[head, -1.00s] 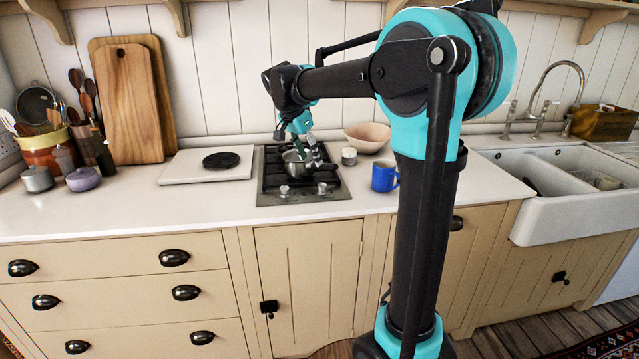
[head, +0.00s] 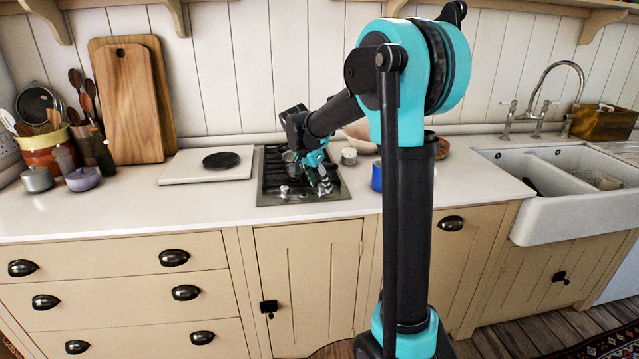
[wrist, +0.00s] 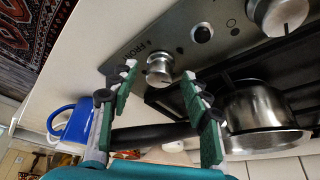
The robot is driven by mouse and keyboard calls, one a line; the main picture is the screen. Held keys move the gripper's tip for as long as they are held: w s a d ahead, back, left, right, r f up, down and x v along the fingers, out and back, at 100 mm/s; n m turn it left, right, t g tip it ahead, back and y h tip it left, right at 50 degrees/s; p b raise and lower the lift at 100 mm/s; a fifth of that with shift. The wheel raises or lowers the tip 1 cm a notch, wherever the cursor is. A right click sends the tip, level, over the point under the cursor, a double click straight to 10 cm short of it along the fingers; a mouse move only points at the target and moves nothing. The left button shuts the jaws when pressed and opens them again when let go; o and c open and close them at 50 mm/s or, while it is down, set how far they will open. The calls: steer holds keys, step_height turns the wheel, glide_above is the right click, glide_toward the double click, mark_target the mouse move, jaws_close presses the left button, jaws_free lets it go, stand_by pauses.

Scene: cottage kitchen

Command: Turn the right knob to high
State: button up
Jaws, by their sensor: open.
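The right knob (wrist: 160,68) is a round silver dial at the cooktop's front right corner. In the wrist view it shows between the fingertips of my gripper (wrist: 159,76), which is open with a gap on each side of the knob. I cannot tell how deep the fingers reach around it. In the head view my gripper (head: 322,184) is low over the front right of the cooktop (head: 300,198) and largely covers the right knob. The left knob (head: 284,190) is clear of my gripper and also shows in the wrist view (wrist: 278,14).
A steel saucepan (wrist: 260,118) stands on the cooktop beside my right finger, its dark handle crossing behind the fingers. A blue mug (head: 376,177) stands right of the cooktop. A small pot (head: 348,156) and a partly hidden pink bowl (head: 360,136) are behind.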

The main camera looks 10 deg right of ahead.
steer(key=shift+c, duration=0.4)
jaws_close()
steer(key=shift+n, duration=0.4)
steer(key=n, duration=0.1)
steer(key=n+t+y, duration=0.1)
steer(key=n, duration=0.1)
steer(key=shift+s+d+n, duration=0.15)
steer(key=shift+d+n, duration=0.05)
steer(key=shift+n, duration=0.1)
steer(key=shift+d+n+t+y, duration=0.15)
steer(key=shift+n+y, duration=0.35)
steer(key=shift+n, duration=0.6)
steer(key=shift+d+n+t+y, duration=0.1)
steer(key=shift+n+t+y, duration=0.3)
steer(key=shift+n, duration=0.7)
steer(key=shift+g, duration=0.25)
